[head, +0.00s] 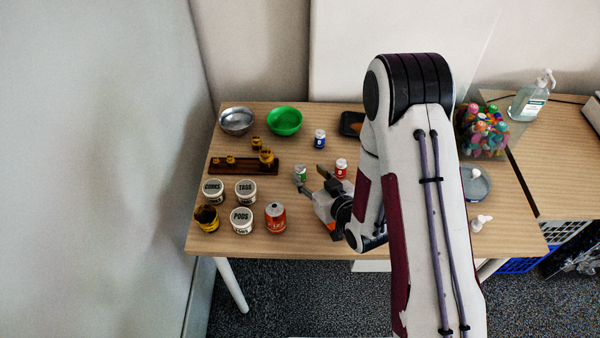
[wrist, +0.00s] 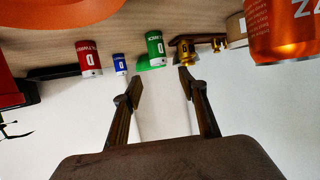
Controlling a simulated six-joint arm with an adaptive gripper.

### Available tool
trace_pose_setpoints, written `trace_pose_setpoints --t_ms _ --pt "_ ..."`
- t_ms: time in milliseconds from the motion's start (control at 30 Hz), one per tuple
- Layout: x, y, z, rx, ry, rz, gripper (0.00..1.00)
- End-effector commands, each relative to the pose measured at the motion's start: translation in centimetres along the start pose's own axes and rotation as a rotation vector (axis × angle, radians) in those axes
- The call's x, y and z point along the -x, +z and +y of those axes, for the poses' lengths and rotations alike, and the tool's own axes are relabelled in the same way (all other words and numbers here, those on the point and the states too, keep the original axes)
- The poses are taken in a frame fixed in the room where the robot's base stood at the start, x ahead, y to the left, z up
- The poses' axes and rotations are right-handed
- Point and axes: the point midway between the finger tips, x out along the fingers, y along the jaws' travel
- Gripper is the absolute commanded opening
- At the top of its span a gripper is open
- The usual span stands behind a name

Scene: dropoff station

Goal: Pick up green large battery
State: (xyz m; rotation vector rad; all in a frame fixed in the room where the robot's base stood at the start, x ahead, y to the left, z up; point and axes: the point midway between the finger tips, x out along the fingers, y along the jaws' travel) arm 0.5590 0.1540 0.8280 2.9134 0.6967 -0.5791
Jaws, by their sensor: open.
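The green large battery (head: 300,173) is a short green and white cylinder standing upright on the table in the head view. In the wrist view the green battery (wrist: 155,48), marked D, shows beyond my fingertips, roughly between them across the picture. My gripper (head: 311,178) is low over the table, with its fingers pointing toward the green battery. In the wrist view my gripper (wrist: 161,86) has its two fingers spread apart with nothing between them. The head view does not clearly show the gap between fingertips and battery.
A red battery (head: 341,168) stands close to the right of my fingers. A blue battery (head: 320,139) stands behind. A dark wooden rack (head: 232,169) with yellow pieces is left. An orange can (head: 275,218) and several labelled tins, including PODS (head: 242,221), stand front left.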

Motion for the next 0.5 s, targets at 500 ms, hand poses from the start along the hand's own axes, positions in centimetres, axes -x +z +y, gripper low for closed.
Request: trace_pose_setpoints --t_ms 500 --pt "-2.6 0.1 0.0 -0.001 0.001 0.000 0.42"
